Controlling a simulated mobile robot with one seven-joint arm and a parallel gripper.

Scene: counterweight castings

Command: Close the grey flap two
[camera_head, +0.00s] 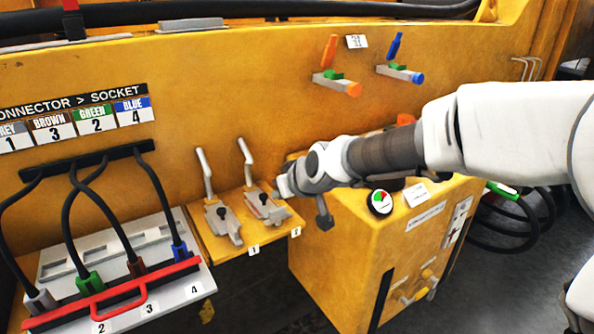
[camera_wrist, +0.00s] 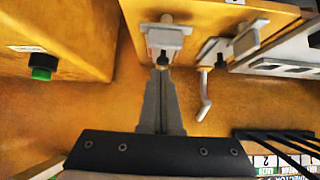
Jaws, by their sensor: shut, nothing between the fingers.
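Two grey levered fittings stand on a small yellow shelf. The one by label 2 (camera_head: 268,207), which seems to be grey flap two, has its grey lever (camera_head: 246,152) raised and leaning slightly left. The one by label 1 (camera_head: 222,222) also has its lever (camera_head: 204,172) raised. My gripper (camera_head: 285,186) is close to the right of fitting two. In the wrist view my gripper (camera_wrist: 161,78) is shut and empty, its tips just below fitting two (camera_wrist: 165,40) in the picture. Lever two is not clear there, probably hidden by the fingers. I cannot tell whether they touch.
A socket panel with a red bar (camera_head: 120,290) and several black cables lies left. Orange (camera_head: 330,52) and blue (camera_head: 395,47) levers are on the wall above.

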